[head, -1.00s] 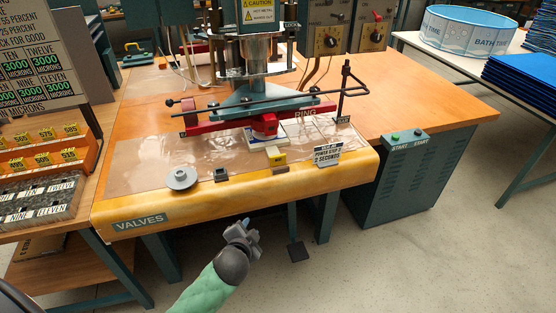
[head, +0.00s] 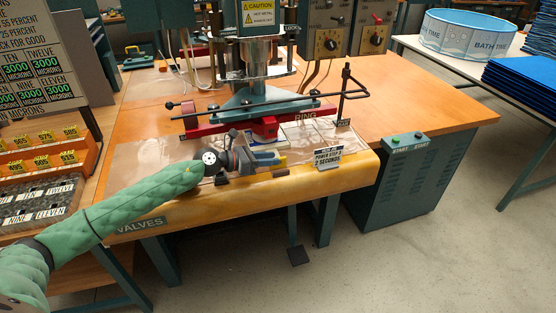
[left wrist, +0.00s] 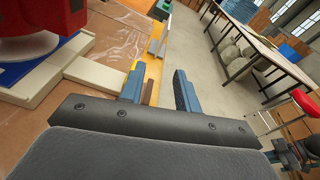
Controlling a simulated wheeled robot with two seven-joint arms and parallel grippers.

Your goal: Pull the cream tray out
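The cream tray (left wrist: 47,77) is at the left of the left wrist view, under the red press head (left wrist: 40,18). A blue pad (left wrist: 22,71) lies on it, and a cream bar (left wrist: 97,74) juts from it toward my gripper. My left gripper (head: 268,158) is over the front of the press table. In the left wrist view its two blue fingers (left wrist: 158,76) stand apart with no tray between them. The near finger is close to the end of the bar; contact cannot be told. My right gripper is not in view.
The red bar marked RING (head: 300,118) and the press column stand just behind my gripper. A small sign (head: 328,157) stands to its right on the table. The control box (head: 410,170) is further right. Open floor (head: 350,260) lies in front.

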